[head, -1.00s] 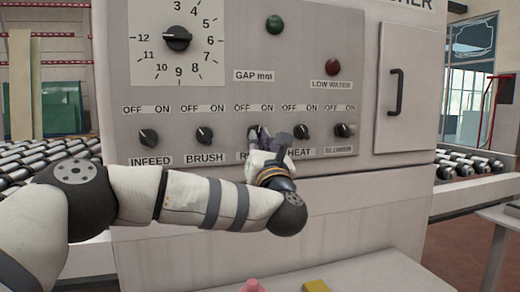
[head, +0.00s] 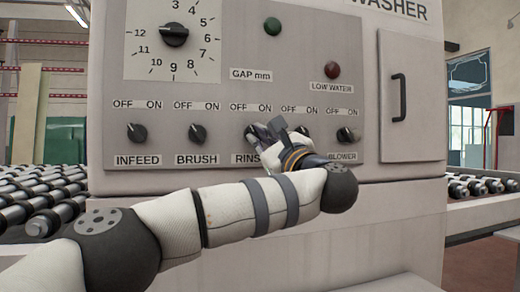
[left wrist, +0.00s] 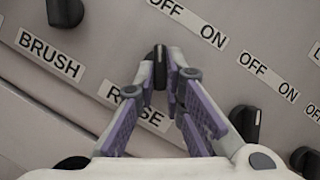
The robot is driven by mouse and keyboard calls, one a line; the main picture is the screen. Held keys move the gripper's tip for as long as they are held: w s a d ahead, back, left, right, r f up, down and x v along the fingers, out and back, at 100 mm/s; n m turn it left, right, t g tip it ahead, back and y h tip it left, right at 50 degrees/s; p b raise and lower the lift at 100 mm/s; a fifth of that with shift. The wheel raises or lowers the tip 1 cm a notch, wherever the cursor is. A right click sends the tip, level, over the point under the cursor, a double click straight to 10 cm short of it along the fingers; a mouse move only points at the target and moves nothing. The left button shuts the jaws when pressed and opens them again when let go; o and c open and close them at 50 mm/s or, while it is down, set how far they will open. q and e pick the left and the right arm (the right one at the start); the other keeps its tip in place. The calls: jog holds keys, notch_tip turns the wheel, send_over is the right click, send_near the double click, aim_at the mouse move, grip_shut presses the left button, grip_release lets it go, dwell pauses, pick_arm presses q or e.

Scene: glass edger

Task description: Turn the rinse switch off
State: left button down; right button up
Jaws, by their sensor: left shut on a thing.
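The rinse switch (left wrist: 158,66) is a dark knob in the middle of a row of knobs on the grey panel. In the left wrist view it stands between the fingertips of my left gripper (left wrist: 164,74), which is shut on it. Its ridge appears turned toward the OFF side of its OFF/ON label (left wrist: 188,20). In the head view my left gripper (head: 263,133) reaches the knob from the lower right and hides much of it and part of the RINSE label (head: 244,160). My right gripper is not in view.
The infeed (head: 137,133) and brush (head: 197,134) knobs lie to the left. The heat knob, partly hidden behind my gripper, and the blower knob (head: 346,135) lie close on the right. Above are a gap dial (head: 174,34), a green lamp (head: 272,27) and a red lamp (head: 332,70).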

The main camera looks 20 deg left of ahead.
pick_arm(q)
jog(key=shift+n+g, duration=0.4)
jog(key=shift+n, duration=0.2)
jog(key=c, duration=1.7)
grip_release()
jog(key=v, duration=1.2)
jog(key=shift+f, duration=0.2)
